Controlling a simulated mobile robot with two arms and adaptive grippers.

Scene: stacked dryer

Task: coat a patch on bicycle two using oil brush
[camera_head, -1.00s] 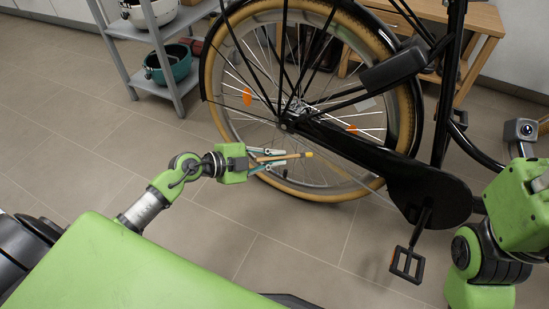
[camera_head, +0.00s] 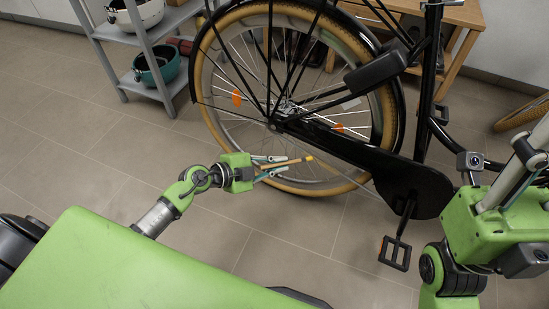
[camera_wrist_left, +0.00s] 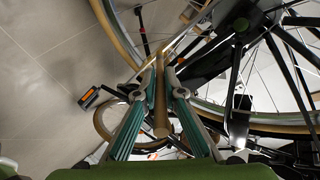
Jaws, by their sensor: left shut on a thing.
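A black bicycle (camera_head: 340,140) stands upright in the head view, its tan-tyred rear wheel (camera_head: 388,112) at the middle. My left gripper (camera_head: 286,166) is shut on a thin wooden-handled oil brush (camera_head: 292,161). The brush points right, in front of the lower part of the rear wheel; I cannot tell whether it touches it. In the left wrist view the brush handle (camera_wrist_left: 161,112) lies between the teal-padded fingers, with the wheel and frame beyond. My right arm is at the right edge of the head view; its fingers are not visible.
A grey shelf (camera_head: 150,50) with a teal pot (camera_head: 160,66) stands at the back left. A wooden table (camera_head: 462,14) is behind the bicycle. Another tan tyre (camera_head: 522,113) shows at the right. The pedal (camera_head: 394,253) hangs low. The tiled floor at front left is clear.

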